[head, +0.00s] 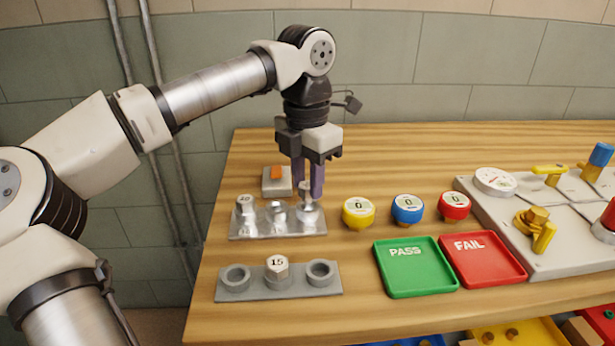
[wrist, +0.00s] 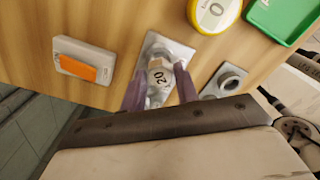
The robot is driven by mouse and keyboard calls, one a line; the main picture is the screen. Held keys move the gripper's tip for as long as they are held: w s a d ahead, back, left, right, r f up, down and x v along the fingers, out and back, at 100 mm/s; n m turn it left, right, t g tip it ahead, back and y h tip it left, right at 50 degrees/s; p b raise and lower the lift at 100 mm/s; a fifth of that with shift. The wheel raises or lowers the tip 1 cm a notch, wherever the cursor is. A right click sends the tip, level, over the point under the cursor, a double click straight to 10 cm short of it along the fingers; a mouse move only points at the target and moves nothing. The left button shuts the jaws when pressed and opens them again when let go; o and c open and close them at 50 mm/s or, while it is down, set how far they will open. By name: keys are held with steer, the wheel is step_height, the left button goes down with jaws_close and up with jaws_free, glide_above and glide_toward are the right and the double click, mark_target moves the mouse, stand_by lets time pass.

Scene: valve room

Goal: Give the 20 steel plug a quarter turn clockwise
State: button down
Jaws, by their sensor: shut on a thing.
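The 20 steel plug (wrist: 157,96) shows between my fingers in the wrist view, its number facing the camera. In the head view it is the right-hand steel piece (head: 308,214) on a flat metal plate (head: 240,236). My gripper (head: 307,192) points straight down over it, with its purple fingers shut on the plug's upper part. The plug appears upright and still seated at the plate. Its lower part is partly hidden in the wrist view. Two other steel pieces stand on the same plate, a left one (head: 246,208) and a middle one (head: 277,213).
A grey block (head: 300,290) in front has two empty round sockets and a plug marked 15 (head: 277,268). An orange-topped switch box (head: 277,181) sits behind. Yellow (head: 358,212), blue (head: 407,208) and red (head: 454,205) gauges, green PASS (head: 415,275) and red FAIL (head: 485,268) trays lie right.

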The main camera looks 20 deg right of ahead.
steer(key=shift+f, duration=0.25)
stand_by(0.5)
steer(key=shift+f, duration=0.45)
steer(key=shift+f, duration=0.4)
stand_by(0.9)
stand_by(0.4)
steer(key=shift+m+p, duration=0.7)
steer(key=shift+m, duration=0.7)
steer(key=shift+f, duration=0.1)
steer(key=shift+m+p, duration=0.35)
steer(key=shift+m, duration=0.25)
steer(key=shift+s+m+p, duration=0.1)
steer(key=shift+m+p, duration=0.2)
steer(key=shift+m, duration=0.7)
